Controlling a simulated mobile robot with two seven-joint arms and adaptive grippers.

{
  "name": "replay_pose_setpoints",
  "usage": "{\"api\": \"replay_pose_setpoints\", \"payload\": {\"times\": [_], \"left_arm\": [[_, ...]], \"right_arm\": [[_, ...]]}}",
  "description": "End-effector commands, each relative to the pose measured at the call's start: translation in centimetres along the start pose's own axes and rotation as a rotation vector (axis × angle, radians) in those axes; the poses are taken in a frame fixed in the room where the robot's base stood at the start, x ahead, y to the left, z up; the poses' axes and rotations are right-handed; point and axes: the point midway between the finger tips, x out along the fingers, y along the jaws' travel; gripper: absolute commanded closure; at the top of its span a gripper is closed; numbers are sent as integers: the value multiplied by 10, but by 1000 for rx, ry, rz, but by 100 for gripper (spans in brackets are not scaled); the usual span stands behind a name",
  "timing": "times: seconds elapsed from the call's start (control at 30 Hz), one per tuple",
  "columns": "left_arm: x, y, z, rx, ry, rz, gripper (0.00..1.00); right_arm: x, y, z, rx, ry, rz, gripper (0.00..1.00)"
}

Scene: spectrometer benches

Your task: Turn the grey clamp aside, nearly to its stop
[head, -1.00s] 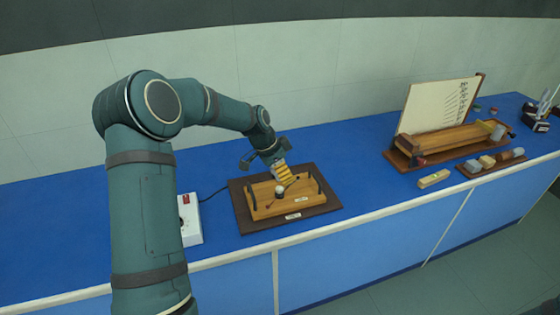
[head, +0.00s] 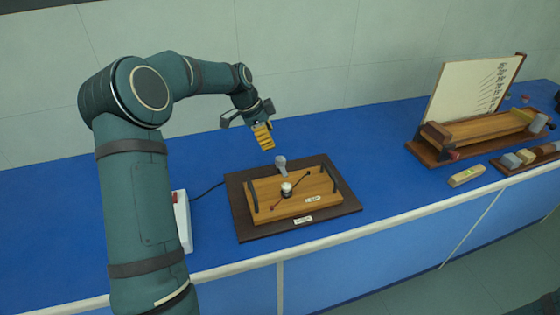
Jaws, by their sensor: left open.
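The grey clamp (head: 281,164) stands at the back edge of a wooden board (head: 263,190), its rounded head raised above the board. The board has dark handles at both ends, a small white-topped knob (head: 287,188) in the middle and thin dark rods with red tips. My left gripper (head: 262,138) is open and empty. It hangs in the air behind and left of the clamp, apart from it, with its yellow ribbed finger pad facing the camera. My right gripper is out of view.
The board lies on a dark brown base (head: 243,222) on the blue bench (head: 370,150). A white box (head: 182,220) with a cable stands at the left, partly behind my arm. A wooden stand with a chart (head: 470,90) and several small blocks are at the right.

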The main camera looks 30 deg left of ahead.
Motion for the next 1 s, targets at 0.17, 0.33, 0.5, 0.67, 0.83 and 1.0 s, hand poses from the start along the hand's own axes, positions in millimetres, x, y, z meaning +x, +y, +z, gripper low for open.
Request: {"api": "replay_pose_setpoints", "payload": {"times": [0.17,0.33,0.5,0.67,0.83,1.0], "left_arm": [[40,1,1,1,-1,4,36],[70,1,1,0,-2,3,36],[90,0,1,0,-1,2,36],[99,0,0,0,-1,0,36],[100,0,0,0,-1,0,36],[99,0,0,0,-1,0,49]], "right_arm": [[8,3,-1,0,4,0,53],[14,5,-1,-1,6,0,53],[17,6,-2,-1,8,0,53],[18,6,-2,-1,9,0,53],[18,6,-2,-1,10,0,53],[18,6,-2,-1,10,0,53]]}}
